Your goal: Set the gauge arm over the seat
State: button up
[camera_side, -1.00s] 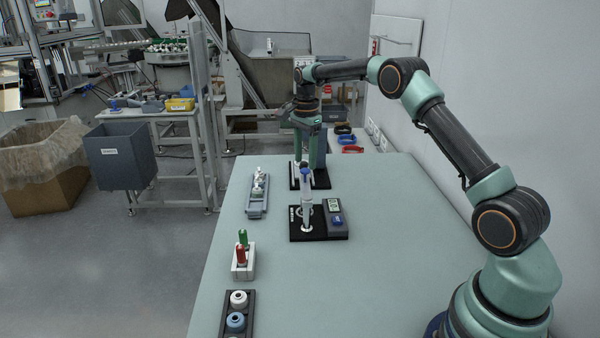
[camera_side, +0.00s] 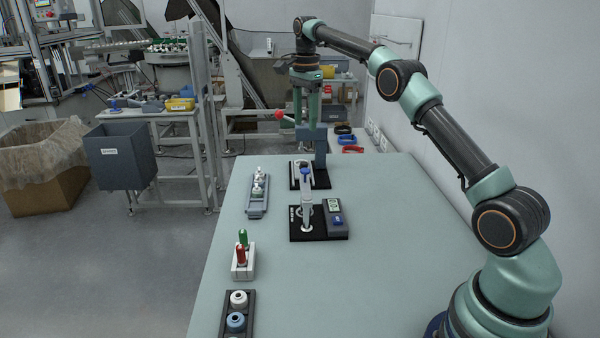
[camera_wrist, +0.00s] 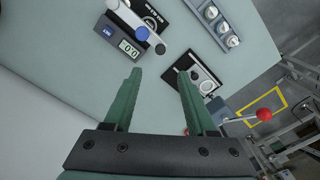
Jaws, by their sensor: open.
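The gauge stands mid-table, a black base with a grey readout unit (camera_side: 334,218). Its pale gauge arm (camera_side: 307,198) with a blue knob reaches out past the base's far edge. In the wrist view the gauge arm (camera_wrist: 122,13) lies beside a ringed round spot, apparently the seat (camera_wrist: 151,22), rather than across it. The readout (camera_wrist: 128,48) shows digits there. My gripper (camera_side: 306,122) is open and empty, up beyond the gauge and above the press at the far end. It also shows in the wrist view (camera_wrist: 160,72), its fingers apart.
The press has a black base (camera_side: 322,181), a column and a red ball handle (camera_side: 281,115) close to my gripper. A grey tray (camera_side: 257,208) of small parts, a white holder (camera_side: 243,272) with red and green pieces, and a dark cap rack (camera_side: 227,325) line the left edge.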

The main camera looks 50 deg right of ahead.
jog(key=shift+r, duration=0.5)
jog(key=s+a+r+n+t, duration=0.3)
jog(key=s+a+r+n, duration=0.5)
jog(key=s+a+n, duration=0.15)
jog(key=s+a+f+n+t, duration=0.1)
jog(key=s+a+f+n, duration=0.2)
jog(key=s, duration=0.4)
jog(key=s+a+f+n+t, duration=0.1)
jog(key=s+a+f+n, duration=0.3)
jog(key=s+n, duration=0.3)
jog(key=shift+s+a+f+t, duration=0.2)
jog(key=shift+s+f+t, duration=0.1)
jog(key=shift+s+f, duration=0.45)
jog(key=shift+w, duration=0.1)
